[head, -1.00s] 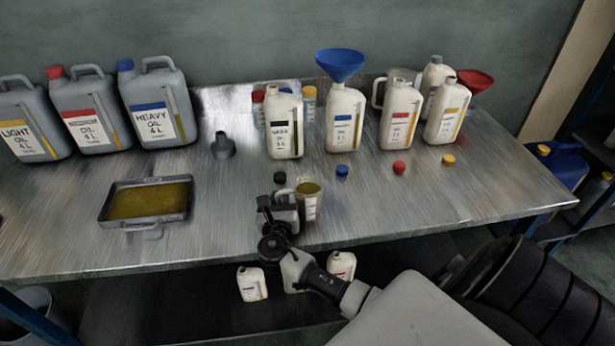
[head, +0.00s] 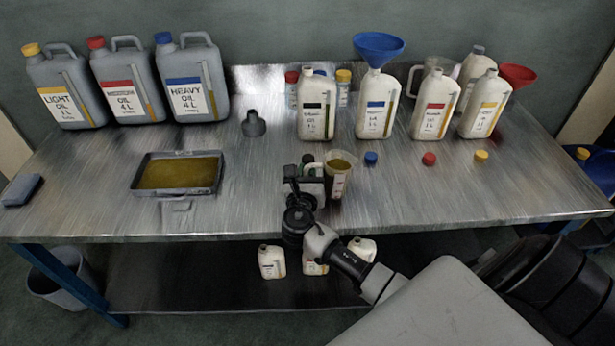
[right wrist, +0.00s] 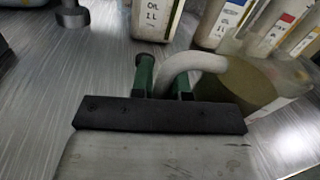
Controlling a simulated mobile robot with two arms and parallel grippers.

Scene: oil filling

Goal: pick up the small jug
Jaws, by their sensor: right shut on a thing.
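The small jug (head: 342,180) is a clear beaker with yellowish oil in it and a pale handle. It is near the table's front edge, to the right of my right gripper (head: 314,172). In the right wrist view the jug (right wrist: 235,88) is on the right, and its pale curved handle (right wrist: 190,62) runs in between the green fingers of my right gripper (right wrist: 166,82). The gripper is shut on the handle. The jug looks upright; I cannot tell whether its base touches the table. My left gripper is not in view.
White one-litre bottles (head: 317,108) stand behind, one with a blue funnel (head: 379,47). Loose caps, such as the blue cap (head: 371,158), lie before them. The front right tabletop is clear.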

